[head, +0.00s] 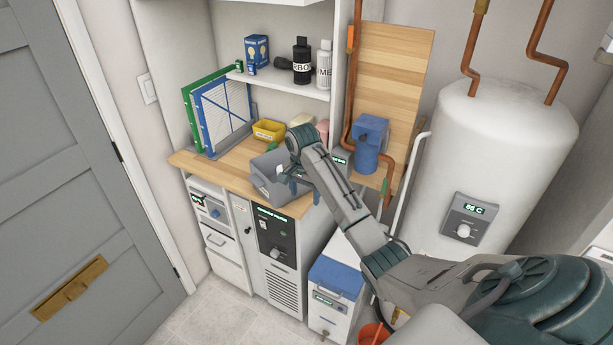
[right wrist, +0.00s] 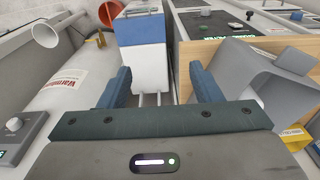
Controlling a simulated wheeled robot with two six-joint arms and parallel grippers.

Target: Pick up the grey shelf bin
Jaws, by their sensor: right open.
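The grey shelf bin (head: 263,187) sits on the wooden counter near its front edge, partly hidden behind my right gripper. In the right wrist view the bin (right wrist: 262,88) is at the right, outside the jaws and beside the right-hand finger. My right gripper (head: 298,183) is over the front right part of the bin in the head view. Its two blue fingers show spread apart with nothing between them in the right wrist view (right wrist: 160,85). I cannot tell whether a finger touches the bin. My left gripper is not in view.
A yellow bin (head: 268,130) stands behind the grey bin. Blue and green framed panels (head: 222,112) lean at the left of the counter (head: 240,156). A shelf with bottles (head: 302,62) is above. A blue-topped white unit (head: 333,280) and a water heater (head: 490,150) stand at the right.

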